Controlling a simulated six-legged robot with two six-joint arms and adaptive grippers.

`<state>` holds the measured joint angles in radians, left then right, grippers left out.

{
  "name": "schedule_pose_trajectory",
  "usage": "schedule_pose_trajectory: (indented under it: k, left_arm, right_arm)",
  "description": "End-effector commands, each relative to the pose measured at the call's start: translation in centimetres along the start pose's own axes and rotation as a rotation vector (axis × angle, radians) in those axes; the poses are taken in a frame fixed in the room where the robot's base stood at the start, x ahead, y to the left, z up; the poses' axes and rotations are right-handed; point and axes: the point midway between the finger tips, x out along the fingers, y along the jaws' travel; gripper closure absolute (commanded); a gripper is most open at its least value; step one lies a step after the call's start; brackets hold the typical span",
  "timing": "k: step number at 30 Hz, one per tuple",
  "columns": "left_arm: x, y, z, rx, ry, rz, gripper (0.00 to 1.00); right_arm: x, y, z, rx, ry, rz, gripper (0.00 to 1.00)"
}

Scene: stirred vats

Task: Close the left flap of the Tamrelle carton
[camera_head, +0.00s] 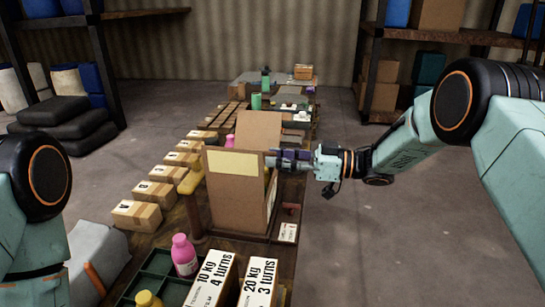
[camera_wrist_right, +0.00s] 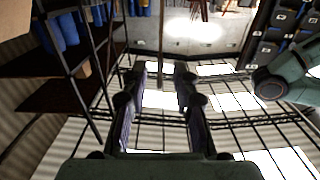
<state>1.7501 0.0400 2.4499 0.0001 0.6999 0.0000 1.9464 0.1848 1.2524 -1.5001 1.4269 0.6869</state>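The brown cardboard carton (camera_head: 236,207) stands on the long table in the head view. A panel with a pale yellow label (camera_head: 233,163) rises on its near side, and a plain flap (camera_head: 258,131) stands up behind it. I cannot make out the left flap separately. My right gripper (camera_head: 274,159) is level at the carton's upper right edge, its fingers pointing left; whether it touches the carton is unclear. In the wrist view its two fingers (camera_wrist_right: 162,75) are apart with nothing between them. My left gripper is out of view; only my left arm shows.
Small boxes (camera_head: 136,215) line the table's left side. A pink bottle (camera_head: 184,255) stands in a dark green divided tray (camera_head: 155,275) in front. White-topped boxes (camera_head: 260,283) marked with turns stand beside it. Shelves (camera_head: 60,20) rise behind. Floor right of the table is clear.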

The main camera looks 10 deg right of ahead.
Motion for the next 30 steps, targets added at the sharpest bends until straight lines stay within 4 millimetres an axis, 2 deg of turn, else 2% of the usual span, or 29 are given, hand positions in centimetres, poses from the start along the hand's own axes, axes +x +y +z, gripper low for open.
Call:
schedule_pose_trajectory:
  k: [3,9,15,20,27,30]
  left_arm:
    - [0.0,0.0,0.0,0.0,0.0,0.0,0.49]
    - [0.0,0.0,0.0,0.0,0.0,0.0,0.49]
    - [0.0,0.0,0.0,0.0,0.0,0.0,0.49]
    - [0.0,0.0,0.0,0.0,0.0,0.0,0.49]
    - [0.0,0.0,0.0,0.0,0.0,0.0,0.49]
    - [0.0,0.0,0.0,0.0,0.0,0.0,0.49]
  right_arm:
    - [-2.6,0.2,-0.1,0.0,0.002,0.006,0.72]
    - [-6.7,0.1,0.0,0.0,0.002,0.004,0.72]
    - [-9.3,0.1,-0.1,0.0,0.002,0.002,0.72]
    - [-10.1,0.1,0.0,0.0,0.001,0.0,0.72]
    - [-10.1,0.1,0.0,0.001,0.001,0.0,0.72]
    - [-10.0,0.1,-0.5,-0.007,0.003,-0.001,0.79]
